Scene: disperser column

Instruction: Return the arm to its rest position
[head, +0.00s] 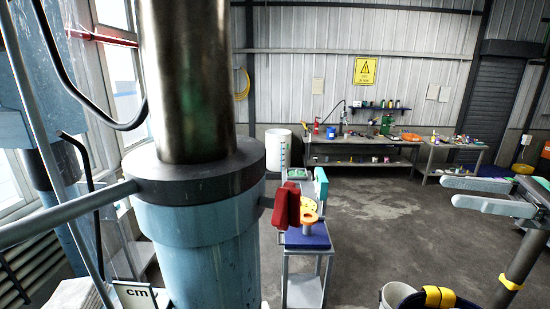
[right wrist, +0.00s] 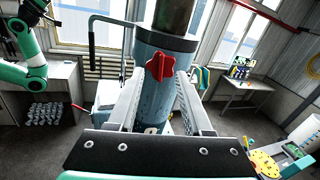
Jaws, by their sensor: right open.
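My right gripper (head: 450,192) is at the right of the head view. Its two pale fingers are parallel, open and empty, pointing left, well apart from the column. In the right wrist view the spread fingers (right wrist: 160,78) point towards the blue disperser column (right wrist: 150,105). A red star-shaped knob (right wrist: 161,66) on the column shows in the gap between them, farther off. In the head view the column's blue body (head: 200,245) stands left of centre, with a dark collar (head: 195,178) and a shiny metal shaft (head: 185,75). The red knob (head: 287,207) is on its right side. My left gripper is not seen.
A small stand with a blue top (head: 308,237) and a yellow disc (head: 306,211) is right of the column. A white drum (head: 278,147) and cluttered workbench (head: 350,140) are behind. A bucket (head: 397,296) is at the bottom. Open floor (head: 385,225) lies between.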

